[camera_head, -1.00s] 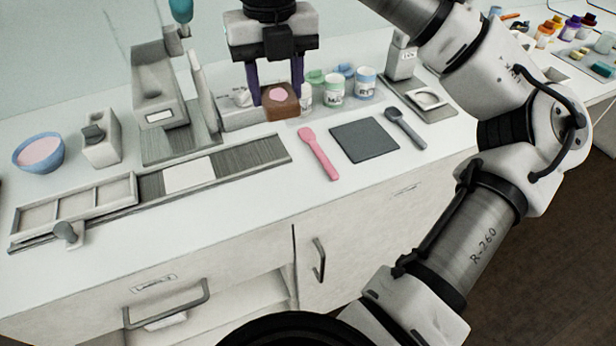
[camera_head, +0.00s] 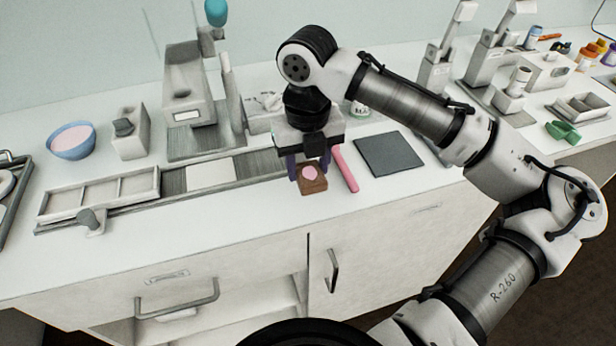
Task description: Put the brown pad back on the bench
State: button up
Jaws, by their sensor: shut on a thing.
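The brown pad (camera_head: 312,187) is a small brown block with a pink patch on its top. My gripper (camera_head: 308,176) points down with its purple fingers shut on the pad. The pad is at the front part of the white bench (camera_head: 240,215), just left of a pink spatula (camera_head: 346,168). I cannot tell whether its underside touches the bench top. My gripper's body hides part of the bench behind it.
A dark grey square mat (camera_head: 390,153) lies right of the spatula. A grey track with a white plate (camera_head: 210,174) runs to the left, near a three-part tray (camera_head: 100,195). A blue bowl (camera_head: 72,140) stands far left. Bare bench lies along the front edge.

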aim_at(308, 181)
jog(key=shift+f, duration=2.15)
jog(key=shift+f, duration=0.2)
jog(key=o, duration=0.9)
jog(key=shift+r, duration=0.15)
notch_tip(308, 181, up, 12)
jog(key=shift+r+b, duration=0.1)
jog(key=shift+b, duration=0.4)
